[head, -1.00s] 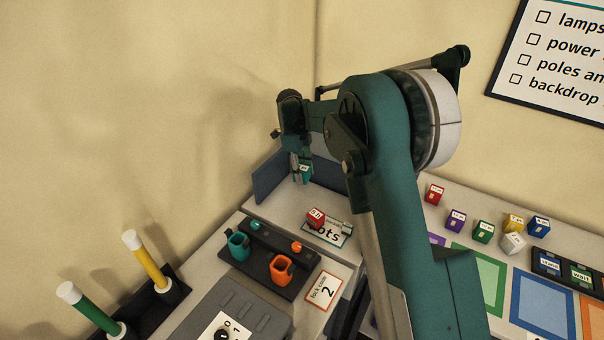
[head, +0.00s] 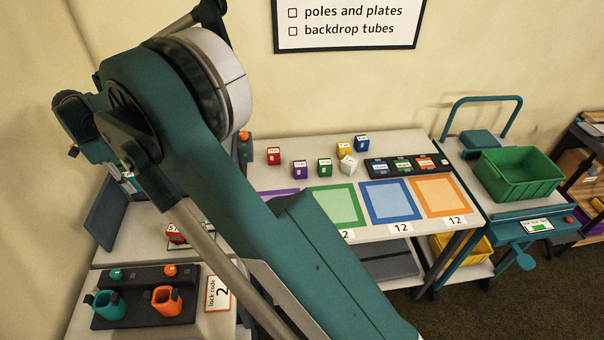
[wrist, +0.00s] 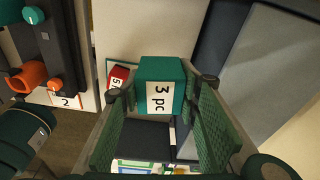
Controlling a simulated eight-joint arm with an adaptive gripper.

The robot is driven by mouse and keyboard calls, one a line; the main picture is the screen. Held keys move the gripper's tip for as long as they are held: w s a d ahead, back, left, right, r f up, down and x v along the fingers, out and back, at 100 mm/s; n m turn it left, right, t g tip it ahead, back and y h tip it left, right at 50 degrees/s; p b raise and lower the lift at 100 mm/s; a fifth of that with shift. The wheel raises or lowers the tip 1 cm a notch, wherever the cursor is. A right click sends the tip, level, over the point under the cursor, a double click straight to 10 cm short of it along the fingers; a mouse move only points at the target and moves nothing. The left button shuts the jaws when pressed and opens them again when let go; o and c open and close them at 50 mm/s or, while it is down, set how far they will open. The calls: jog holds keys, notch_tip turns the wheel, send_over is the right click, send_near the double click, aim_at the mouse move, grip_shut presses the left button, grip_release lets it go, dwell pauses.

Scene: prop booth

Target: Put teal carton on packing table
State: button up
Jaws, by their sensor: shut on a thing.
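The teal carton (wrist: 160,88) shows in the wrist view with a white "3 pc" label, between the two green-padded fingers of my gripper (wrist: 158,105). My gripper is shut on it. In the head view my gripper (head: 130,181) is at the left, above the grey-white surface by a blue-grey panel; the carton is small and partly hidden there. The long light table (head: 300,147) with coloured squares stands right of my arm; no label shows whether it is the packing table. Its near left part is hidden behind my arm.
Several small cartons, such as a red one (head: 273,156), stand at that table's back. Its green (head: 335,207), blue (head: 390,202) and orange (head: 438,197) squares look empty. A red carton (head: 174,232) lies below my gripper. A trolley with a green bin (head: 517,175) stands at right.

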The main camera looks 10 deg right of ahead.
aim_at(128, 174)
notch_tip(128, 174, up, 4)
jog(key=shift+f, duration=0.2)
jog(key=w+d, duration=0.3)
jog(key=d, duration=0.2)
jog(key=w+d, duration=0.4)
jog(key=d, duration=0.1)
jog(key=w+d, duration=0.4)
jog(key=d, duration=0.1)
jog(key=shift+w+f, duration=0.2)
jog(key=shift+w, duration=0.05)
jog(key=shift+m, duration=0.4)
jog(key=w+d, duration=0.2)
jog(key=d, duration=0.3)
jog(key=w+d, duration=0.3)
jog(key=d, duration=0.2)
jog(key=w+d, duration=0.3)
jog(key=d, duration=0.2)
jog(key=shift+d+b, duration=0.3)
jog(key=shift+b, duration=0.1)
jog(key=w+d+m, duration=0.1)
jog(key=w+d, duration=0.3)
jog(key=d, duration=1.5)
jog(key=w+d, duration=0.3)
jog(key=d, duration=1.6)
notch_tip(128, 174, down, 11)
jog(key=shift+w+d+b, duration=0.15)
jog(key=shift+d+b, duration=0.05)
jog(key=shift+b, duration=0.15)
jog(key=shift+f+b, duration=0.4)
jog(key=shift+f, duration=2.7)
